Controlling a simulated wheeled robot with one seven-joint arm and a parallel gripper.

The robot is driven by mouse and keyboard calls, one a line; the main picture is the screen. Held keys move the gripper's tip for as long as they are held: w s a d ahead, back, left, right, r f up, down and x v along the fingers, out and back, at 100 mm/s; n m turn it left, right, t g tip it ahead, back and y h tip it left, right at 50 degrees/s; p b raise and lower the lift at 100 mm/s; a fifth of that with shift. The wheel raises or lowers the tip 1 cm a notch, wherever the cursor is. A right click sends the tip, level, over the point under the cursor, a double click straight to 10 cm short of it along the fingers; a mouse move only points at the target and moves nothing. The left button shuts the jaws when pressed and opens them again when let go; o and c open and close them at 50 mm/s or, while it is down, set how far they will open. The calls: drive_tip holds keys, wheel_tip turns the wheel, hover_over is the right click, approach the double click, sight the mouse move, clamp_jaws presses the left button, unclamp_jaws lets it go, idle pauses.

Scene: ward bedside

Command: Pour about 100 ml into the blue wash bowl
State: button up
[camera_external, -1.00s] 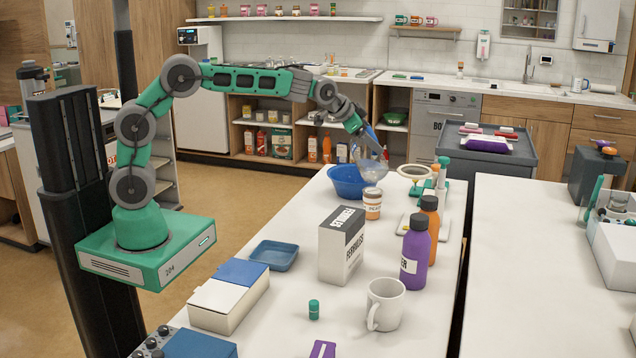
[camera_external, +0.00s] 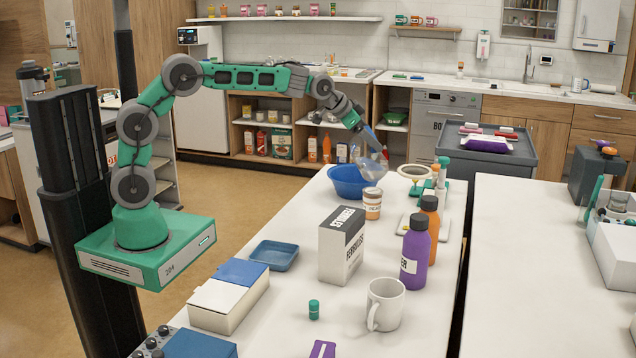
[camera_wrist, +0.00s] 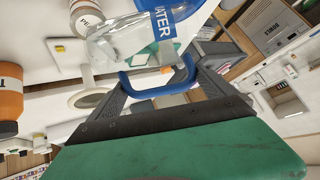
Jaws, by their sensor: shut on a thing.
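The blue wash bowl (camera_external: 346,184) stands at the far end of the white table. My gripper (camera_external: 380,150) is above the bowl's right side, shut on a clear water jug (camera_external: 368,166). The jug is tilted over the bowl, its lower part overlapping the bowl's right rim in the picture. In the wrist view the clear jug (camera_wrist: 125,38) shows a blue label reading "WATER", and its blue handle (camera_wrist: 160,91) lies between the fingers of my gripper (camera_wrist: 165,84). I cannot make out a water stream or the level in the bowl.
An orange-labelled jar (camera_external: 372,204) stands close in front of the bowl. A round-topped stand (camera_external: 415,172) is to its right. Purple (camera_external: 414,262) and orange (camera_external: 430,212) bottles, a white box (camera_external: 341,250) and a mug (camera_external: 385,304) stand nearer.

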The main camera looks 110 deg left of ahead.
sight(376, 137)
drive_tip(key=shift+s+a+h+p, duration=0.25)
drive_tip(key=shift+a+h+p, duration=0.05)
drive_tip(key=shift+a, duration=0.2)
idle(1.2)
drive_tip(key=shift+t, duration=0.3)
drive_tip(key=shift+a+f+n, duration=0.1)
drive_tip(key=shift+f+n, duration=0.15)
drive_tip(key=shift+n, duration=0.05)
drive_tip(key=shift+m+g+y, duration=0.4)
drive_tip(key=shift+m+y, duration=0.1)
drive_tip(key=shift+y, duration=0.1)
drive_tip(key=d, duration=0.1)
drive_tip(key=w+d, duration=0.2)
drive_tip(key=d, duration=0.1)
drive_tip(key=shift+w+r+b, duration=0.1)
drive_tip(key=shift+r+b, duration=0.25)
drive_tip(key=shift+r, duration=0.05)
drive_tip(key=shift+a+f+y, duration=0.1)
drive_tip(key=shift+f+y, duration=0.05)
drive_tip(key=shift+y, duration=0.15)
drive_tip(key=shift+w+d+r+m+g+y+p, duration=0.4)
drive_tip(key=shift+d+r+m+y+p, duration=0.15)
drive_tip(key=shift+d+m, duration=0.1)
drive_tip(key=shift+s+a, duration=0.1)
drive_tip(key=shift+y, duration=0.25)
